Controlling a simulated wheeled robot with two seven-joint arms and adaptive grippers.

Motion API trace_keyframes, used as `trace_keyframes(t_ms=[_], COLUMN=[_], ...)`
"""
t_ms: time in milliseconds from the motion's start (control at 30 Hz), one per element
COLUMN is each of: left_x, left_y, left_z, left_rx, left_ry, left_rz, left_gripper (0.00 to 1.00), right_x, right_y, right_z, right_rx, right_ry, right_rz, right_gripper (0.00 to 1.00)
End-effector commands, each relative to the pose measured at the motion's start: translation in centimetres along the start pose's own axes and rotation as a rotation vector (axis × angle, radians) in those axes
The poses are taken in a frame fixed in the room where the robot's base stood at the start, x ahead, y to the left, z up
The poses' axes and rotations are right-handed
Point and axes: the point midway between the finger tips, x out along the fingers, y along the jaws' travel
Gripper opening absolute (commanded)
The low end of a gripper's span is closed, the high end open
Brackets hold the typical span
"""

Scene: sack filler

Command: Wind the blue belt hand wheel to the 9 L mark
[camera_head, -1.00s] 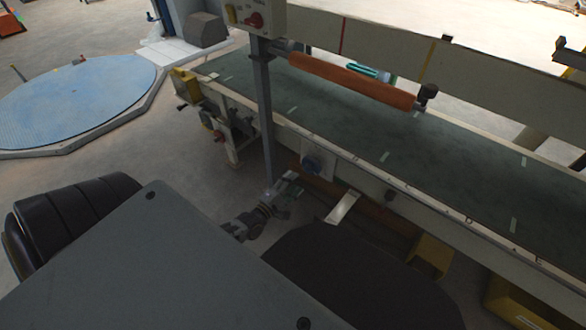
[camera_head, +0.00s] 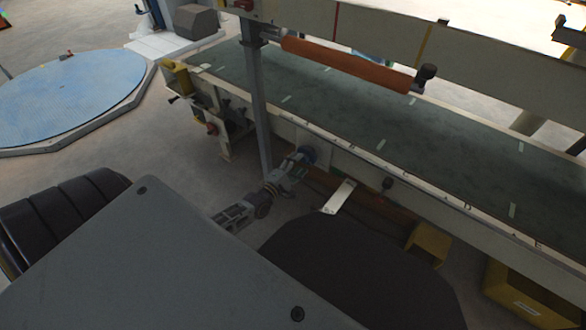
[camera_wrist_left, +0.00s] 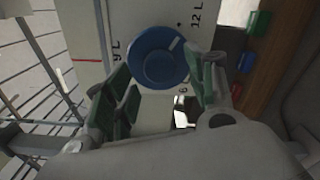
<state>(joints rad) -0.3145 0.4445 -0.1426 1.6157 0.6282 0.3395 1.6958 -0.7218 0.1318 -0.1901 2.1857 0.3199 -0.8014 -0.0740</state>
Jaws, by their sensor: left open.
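The blue hand wheel (camera_wrist_left: 158,57) sits on a pale panel in the left wrist view, with a short white line near its upper right rim. Around it are a "12 L" mark (camera_wrist_left: 195,14) at upper right, a partly legible "L" mark (camera_wrist_left: 117,50) at left and a partly hidden figure (camera_wrist_left: 183,91) below. My left gripper (camera_wrist_left: 158,68) is open, its green-padded fingers on either side of the wheel; I cannot tell whether they touch it. In the head view the wheel (camera_head: 309,152) shows on the conveyor's side, with the left gripper (camera_head: 294,163) at it. My right gripper is out of view.
The conveyor's dark green belt (camera_head: 400,150) runs along above the wheel, with an orange roller (camera_head: 345,64) over it. A grey post (camera_head: 257,110) stands close to my left arm. Yellow boxes (camera_head: 427,243) stand below the conveyor at right.

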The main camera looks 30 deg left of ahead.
Motion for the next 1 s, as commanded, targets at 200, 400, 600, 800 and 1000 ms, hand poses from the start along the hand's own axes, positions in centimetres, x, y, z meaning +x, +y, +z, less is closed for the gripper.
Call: trace_keyframes(t_ms=[200, 400, 600, 800, 1000], left_x=[2.1, 3.6, 4.5, 4.6, 4.6], left_y=[0.0, 0.0, 0.3, 0.4, 0.5], left_z=[0.0, 0.0, 0.0, 0.0, 0.1], left_rx=[-0.001, -0.001, 0.0, 0.0, 0.0], left_ry=[0.0, 0.0, -0.001, -0.001, -0.001], left_rz=[0.002, 0.002, 0.005, 0.006, 0.007], left_gripper=[0.55, 0.55, 0.55, 0.55, 0.73], right_x=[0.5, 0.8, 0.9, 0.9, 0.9], right_y=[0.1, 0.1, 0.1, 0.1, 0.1], right_z=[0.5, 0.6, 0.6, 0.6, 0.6], right_rx=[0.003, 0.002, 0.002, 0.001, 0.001], right_ry=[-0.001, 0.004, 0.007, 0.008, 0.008], right_rz=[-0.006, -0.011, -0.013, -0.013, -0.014], right_gripper=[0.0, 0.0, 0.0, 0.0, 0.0])
